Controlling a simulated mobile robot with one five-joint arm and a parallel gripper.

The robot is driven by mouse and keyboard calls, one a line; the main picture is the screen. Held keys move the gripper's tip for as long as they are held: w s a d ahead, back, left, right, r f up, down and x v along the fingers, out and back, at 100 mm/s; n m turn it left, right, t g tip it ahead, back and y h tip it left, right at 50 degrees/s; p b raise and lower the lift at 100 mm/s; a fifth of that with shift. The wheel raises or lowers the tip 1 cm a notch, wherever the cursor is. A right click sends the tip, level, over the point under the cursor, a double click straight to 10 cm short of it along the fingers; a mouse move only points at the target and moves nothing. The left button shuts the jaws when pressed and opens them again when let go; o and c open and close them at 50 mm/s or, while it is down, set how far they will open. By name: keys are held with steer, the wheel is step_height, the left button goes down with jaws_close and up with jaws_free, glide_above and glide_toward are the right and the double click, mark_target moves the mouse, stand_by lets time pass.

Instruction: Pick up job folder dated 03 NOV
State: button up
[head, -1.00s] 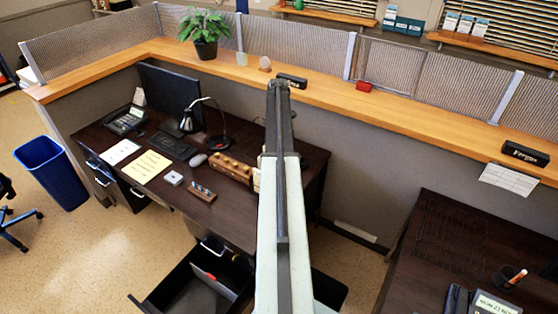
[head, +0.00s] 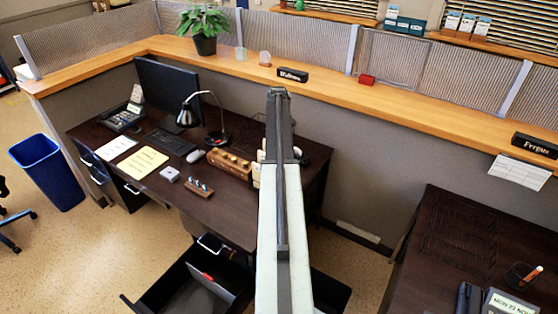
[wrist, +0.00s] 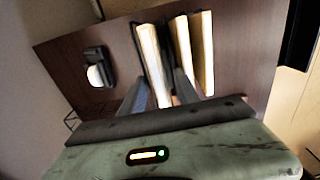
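Three cream folders stand upright on the dark desk in the wrist view: a left one (wrist: 152,58), a middle one (wrist: 181,45) and a right one (wrist: 205,50). No date can be read on them. My gripper (wrist: 160,92) is open, with its fingers on either side of the left folder's near end; I cannot tell whether they touch it. In the head view my arm hides the gripper and most of the folders; a cream edge (head: 257,172) shows beside the arm.
A wooden block (head: 228,163), lamp (head: 187,110) and monitor (head: 165,90) share the desk (head: 225,215). A drawer (head: 180,292) stands open at the front, holding a red-tabbed divider. A dark device (wrist: 96,68) lies left of the folders. A partition ledge (head: 345,95) runs behind.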

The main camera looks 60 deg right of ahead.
jaws_close()
stand_by(1.3)
